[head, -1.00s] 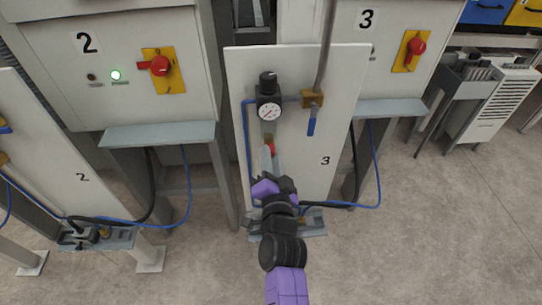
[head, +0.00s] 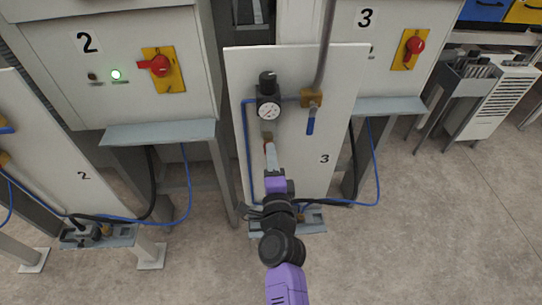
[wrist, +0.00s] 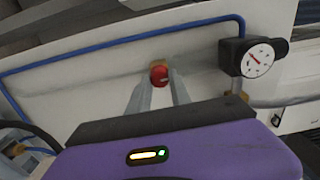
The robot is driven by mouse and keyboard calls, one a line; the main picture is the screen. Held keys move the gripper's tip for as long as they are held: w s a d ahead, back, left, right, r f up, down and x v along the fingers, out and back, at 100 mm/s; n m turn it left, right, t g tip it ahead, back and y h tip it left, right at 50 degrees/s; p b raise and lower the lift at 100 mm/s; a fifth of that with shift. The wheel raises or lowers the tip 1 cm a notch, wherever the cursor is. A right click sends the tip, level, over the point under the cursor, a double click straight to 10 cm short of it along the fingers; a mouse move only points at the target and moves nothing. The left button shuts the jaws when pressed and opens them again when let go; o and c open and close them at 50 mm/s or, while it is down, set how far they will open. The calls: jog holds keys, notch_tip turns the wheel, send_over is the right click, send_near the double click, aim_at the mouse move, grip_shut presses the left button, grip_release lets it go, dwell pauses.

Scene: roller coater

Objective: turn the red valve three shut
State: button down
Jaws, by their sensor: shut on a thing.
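The red valve (wrist: 159,75) is a small round red knob on a brass body, low on the white panel marked 3 (head: 324,159). My gripper (wrist: 160,82) has its two grey fingers on either side of the knob and is shut on it. In the head view my gripper (head: 269,148) reaches up to the panel below the gauge, and its fingers hide most of the red knob there.
A black regulator with a round gauge (head: 268,110) sits just above the valve. A blue-handled valve (head: 311,125) points down at its right. Blue tubing (head: 248,150) runs down the panel's left side.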

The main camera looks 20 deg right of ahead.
jog(key=shift+d, duration=0.1)
dwell(0.3)
jog(key=c, duration=1.2)
grip_release()
jog(key=shift+o, duration=0.2)
jog(key=b+v, duration=0.2)
jog(key=v, duration=0.5)
jog(key=shift+s, duration=0.35)
